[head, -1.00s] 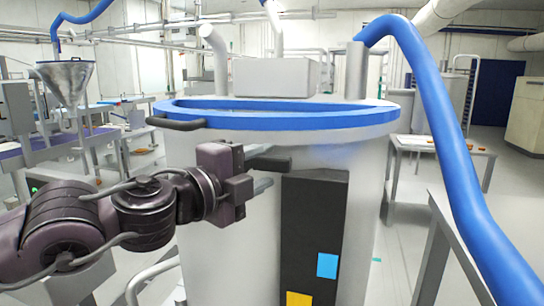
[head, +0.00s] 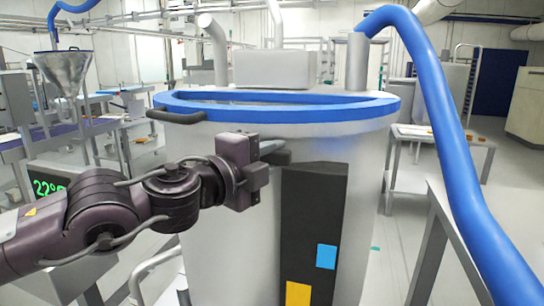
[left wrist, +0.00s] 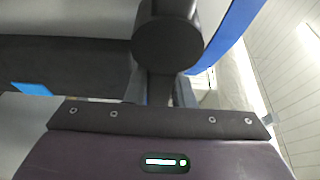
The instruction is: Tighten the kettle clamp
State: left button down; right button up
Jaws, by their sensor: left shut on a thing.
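The big pale kettle (head: 225,240) stands upright in the middle of the head view, with a blue rim (head: 300,114) on top. The clamp's dark handle (head: 274,149) sticks out from its front, just below the rim. My left gripper (head: 280,158) is at this handle and shut on it; its fingers and the handle partly hide each other. In the left wrist view the black rounded handle (left wrist: 167,48) shows at the fingers (left wrist: 160,88). The clamp's attachment is hard to make out. My right gripper is not in view.
A dark panel (head: 312,220) with blue and yellow patches runs down the kettle front. A black bar handle (head: 177,116) juts from the rim's left. A thick blue hose (head: 440,125) descends at right. A steel funnel (head: 64,70) and green display (head: 48,187) are at left.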

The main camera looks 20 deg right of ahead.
pick_arm(q)
jog(key=shift+f+n+b, duration=0.1)
jog(key=shift+n+b, duration=0.2)
jog(key=shift+b, duration=0.1)
jog(key=shift+r+n+t+h+b, duration=0.3)
jog(key=shift+r+n+t+b, duration=0.1)
jog(key=shift+n+b, duration=0.45)
jog(key=r+n, duration=0.1)
jog(key=n+t+b, duration=0.1)
jog(key=n, duration=0.1)
jog(key=shift+w+a+r+n+h+b, duration=0.15)
jog(key=shift+a+r+n+h+b, duration=0.1)
jog(key=shift+r+h+b, duration=0.1)
jog(key=shift+w+a+r+n+t, duration=0.1)
jog(key=shift+r+n+t, duration=0.2)
jog(key=shift+n, duration=0.4)
jog(key=shift+r, duration=0.15)
